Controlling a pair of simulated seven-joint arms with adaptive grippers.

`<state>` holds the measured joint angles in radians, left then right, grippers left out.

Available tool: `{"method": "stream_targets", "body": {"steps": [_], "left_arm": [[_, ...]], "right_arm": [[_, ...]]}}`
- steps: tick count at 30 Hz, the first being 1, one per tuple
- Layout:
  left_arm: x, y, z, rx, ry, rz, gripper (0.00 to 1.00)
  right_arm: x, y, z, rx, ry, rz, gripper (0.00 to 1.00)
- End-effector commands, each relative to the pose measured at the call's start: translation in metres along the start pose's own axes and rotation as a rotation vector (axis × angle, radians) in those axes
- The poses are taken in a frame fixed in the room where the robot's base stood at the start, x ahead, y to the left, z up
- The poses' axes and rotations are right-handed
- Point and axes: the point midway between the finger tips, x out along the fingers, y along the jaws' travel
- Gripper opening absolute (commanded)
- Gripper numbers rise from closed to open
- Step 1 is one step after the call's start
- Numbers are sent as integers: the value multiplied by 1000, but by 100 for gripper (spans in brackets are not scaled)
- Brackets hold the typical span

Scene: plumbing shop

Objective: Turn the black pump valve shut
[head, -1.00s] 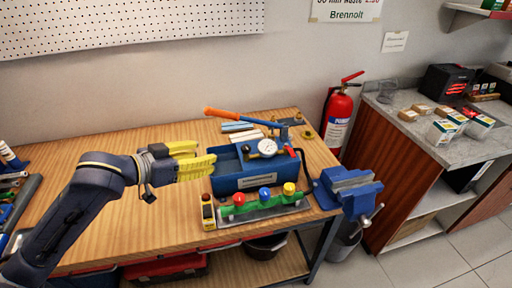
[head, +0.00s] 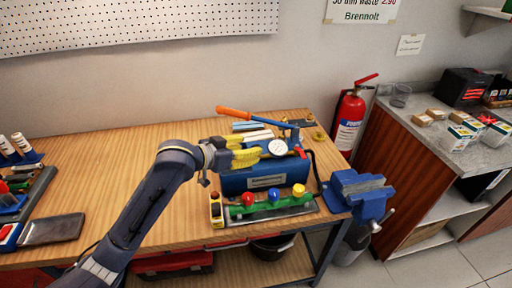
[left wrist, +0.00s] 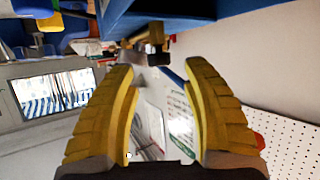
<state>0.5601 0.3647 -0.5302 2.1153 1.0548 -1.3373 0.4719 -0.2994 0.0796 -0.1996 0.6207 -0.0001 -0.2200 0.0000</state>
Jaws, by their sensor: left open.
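The blue test pump (head: 255,181) stands on the bench with an orange-tipped lever (head: 233,112) and a round white gauge (head: 278,148). In the left wrist view a small black valve knob (left wrist: 156,61) sits on a brass fitting beside the pump's blue body (left wrist: 195,14). My left gripper (head: 263,150) has yellow fingers and is over the pump, just left of the gauge. In the left wrist view the open left gripper (left wrist: 158,72) has the black knob between its fingertips in the picture. I cannot tell whether it touches. In the head view the knob is hidden. My right gripper is not in view.
A green manifold (head: 262,207) with red, blue and yellow knobs lies before the pump, beside a yellow-and-black item (head: 215,209). A blue vise (head: 358,196) is at the bench's right corner. White pipes (head: 253,135) lie behind. The bench's left middle (head: 110,160) is clear.

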Motion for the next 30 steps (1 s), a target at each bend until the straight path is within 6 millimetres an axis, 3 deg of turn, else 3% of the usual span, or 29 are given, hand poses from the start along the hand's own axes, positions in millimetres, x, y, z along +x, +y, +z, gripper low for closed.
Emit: {"method": "stream_targets", "body": {"steps": [10,25,30], "left_arm": [[37,0,0,0,0,-1,48],[44,0,0,1,0,-1,50],[44,0,0,1,0,0,30]], "right_arm": [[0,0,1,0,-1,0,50],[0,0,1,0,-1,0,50],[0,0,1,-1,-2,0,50]]}}
